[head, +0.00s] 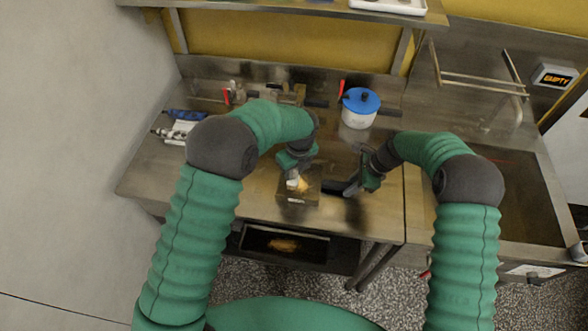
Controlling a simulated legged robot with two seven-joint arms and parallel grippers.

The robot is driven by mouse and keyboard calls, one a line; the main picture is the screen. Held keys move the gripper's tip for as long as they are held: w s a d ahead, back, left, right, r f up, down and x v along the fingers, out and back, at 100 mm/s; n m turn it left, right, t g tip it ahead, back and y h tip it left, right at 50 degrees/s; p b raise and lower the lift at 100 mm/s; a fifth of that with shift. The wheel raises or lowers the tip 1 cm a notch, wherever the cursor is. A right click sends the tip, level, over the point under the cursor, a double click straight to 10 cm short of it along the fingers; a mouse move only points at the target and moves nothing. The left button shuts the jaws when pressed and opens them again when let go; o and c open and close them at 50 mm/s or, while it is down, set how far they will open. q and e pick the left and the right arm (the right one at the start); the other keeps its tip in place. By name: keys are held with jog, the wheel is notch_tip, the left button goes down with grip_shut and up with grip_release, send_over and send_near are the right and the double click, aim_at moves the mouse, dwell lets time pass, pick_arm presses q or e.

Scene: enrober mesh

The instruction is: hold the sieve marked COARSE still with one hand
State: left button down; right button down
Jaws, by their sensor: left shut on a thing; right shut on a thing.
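A square, shallow, dark-framed sieve (313,197) lies on the steel worktop at the front middle. A small pale label sits on its front edge, too small to read. A dark handle (334,187) reaches from its right side to my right gripper (352,188), which is shut on it. My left gripper (294,175) is over the sieve, shut on a small pale thing (292,180); the fingers hide most of it. Some orange-tan material (303,185) shows beside it in the sieve.
A white pot with a blue lid (361,101) stands behind my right gripper. Blue and white items (178,127) lie at the left. Below the worktop is an open dark tray (310,248) with tan material.

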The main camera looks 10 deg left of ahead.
pick_arm(q)
jog(key=shift+f, duration=0.2)
jog(key=shift+d, duration=2.05)
jog(key=shift+a, duration=2.05)
jog(key=shift+d, duration=2)
jog(key=shift+a, duration=2.05)
